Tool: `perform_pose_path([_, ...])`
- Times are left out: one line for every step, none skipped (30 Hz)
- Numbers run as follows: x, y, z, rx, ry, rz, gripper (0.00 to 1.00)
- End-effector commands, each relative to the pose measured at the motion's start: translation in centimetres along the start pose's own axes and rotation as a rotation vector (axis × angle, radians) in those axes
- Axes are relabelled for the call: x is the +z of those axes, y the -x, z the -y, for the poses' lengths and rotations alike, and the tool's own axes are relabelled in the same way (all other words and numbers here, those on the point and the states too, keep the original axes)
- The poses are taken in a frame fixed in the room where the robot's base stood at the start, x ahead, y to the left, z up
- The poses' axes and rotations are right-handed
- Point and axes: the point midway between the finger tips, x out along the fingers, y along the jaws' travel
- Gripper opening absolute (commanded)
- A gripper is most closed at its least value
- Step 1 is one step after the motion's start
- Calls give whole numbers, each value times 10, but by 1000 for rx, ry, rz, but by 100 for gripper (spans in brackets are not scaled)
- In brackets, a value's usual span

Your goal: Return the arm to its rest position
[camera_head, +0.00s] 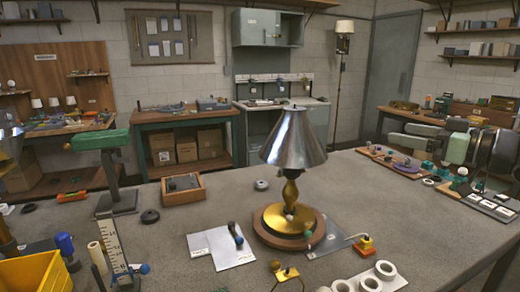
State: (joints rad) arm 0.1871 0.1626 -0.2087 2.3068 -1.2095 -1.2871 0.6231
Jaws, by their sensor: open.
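My gripper is not in view, and I cannot make out my arm with certainty. A lamp stands upright on the grey worktable (400,222). It has a silver cone shade (293,138), a brass stem (291,190) and a round brass-and-wood base (268,222). The shade sits on top of the stem, and nothing visible is gripping the lamp.
A green-topped stand (101,140), a wooden tray (183,189) and a yellow bin (38,272) are on the left. White rings (379,275) lie at front. Grey and green equipment (457,147) stands at right. The table right of the lamp is mostly clear.

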Motion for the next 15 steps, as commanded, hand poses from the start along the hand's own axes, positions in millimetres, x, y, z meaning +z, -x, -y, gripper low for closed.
perform_pose_path([1,-5,2,11,3,10,84])
perform_pose_path([2,-8,3,20,5,16,84])
perform_pose_path([4,-11,4,32,6,25,84])
perform_pose_path([5,-14,4,44,8,34,84])
perform_pose_path([6,-17,5,55,11,43,84])
perform_pose_path([8,-22,7,70,13,56,84])
perform_pose_path([10,-25,8,82,14,69,84])
perform_pose_path([12,-28,10,96,15,80,84])
perform_pose_path([15,-33,12,115,16,101,84])
perform_pose_path([18,-36,15,127,15,117,84])
perform_pose_path([20,-39,17,142,16,134,84])
perform_pose_path([24,-44,21,160,15,159,84])
perform_pose_path([28,-47,24,175,14,181,84])
perform_pose_path([32,-50,28,191,13,205,84])
perform_pose_path([38,-54,35,209,9,244,84])
